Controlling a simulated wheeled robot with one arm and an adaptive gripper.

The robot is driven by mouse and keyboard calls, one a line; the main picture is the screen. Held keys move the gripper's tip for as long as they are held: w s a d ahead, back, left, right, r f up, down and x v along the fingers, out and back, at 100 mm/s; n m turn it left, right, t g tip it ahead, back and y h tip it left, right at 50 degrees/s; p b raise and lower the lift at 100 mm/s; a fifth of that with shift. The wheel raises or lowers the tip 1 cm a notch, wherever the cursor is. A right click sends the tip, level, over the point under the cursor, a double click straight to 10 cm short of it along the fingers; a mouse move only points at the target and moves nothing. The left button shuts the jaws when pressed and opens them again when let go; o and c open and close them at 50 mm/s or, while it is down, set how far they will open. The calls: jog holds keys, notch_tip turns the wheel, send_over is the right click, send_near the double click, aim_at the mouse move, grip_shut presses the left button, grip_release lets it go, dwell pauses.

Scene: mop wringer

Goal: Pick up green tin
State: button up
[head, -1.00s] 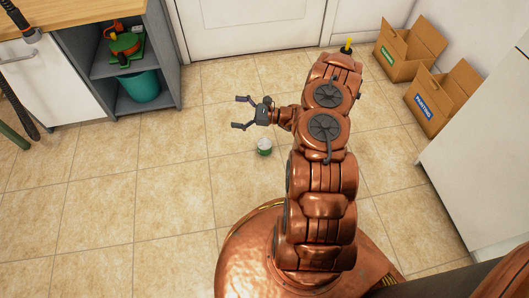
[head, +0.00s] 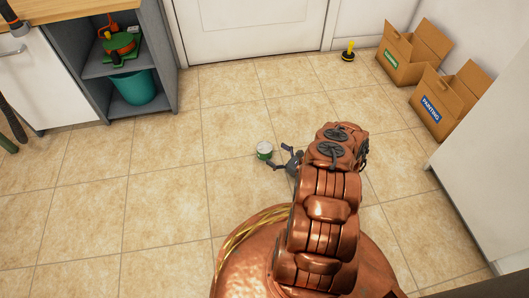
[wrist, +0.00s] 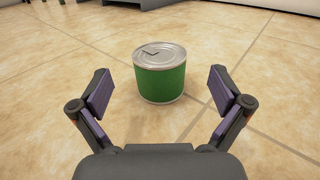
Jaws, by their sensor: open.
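The green tin (head: 264,151) stands upright on the tiled floor, with a green band and a silver lid. In the wrist view the tin (wrist: 160,78) is straight ahead, just beyond my fingertips and centred between them. My gripper (wrist: 161,92) is open and empty, with a purple-padded finger on each side. In the head view my gripper (head: 277,157) is low by the tin's right side, partly hidden by my arm.
Tiled floor (head: 130,200) is clear around the tin. A grey shelf unit (head: 163,75) with a teal bucket (head: 135,87) stands at the left. Two cardboard boxes (head: 409,70) and a yellow-handled plunger (head: 348,52) are at the back right. A white cabinet (head: 480,150) stands at the right.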

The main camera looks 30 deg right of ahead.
aim_at(265, 147)
jog(key=shift+x, duration=3.05)
jog(key=shift+f, duration=0.15)
jog(key=c, duration=1.4)
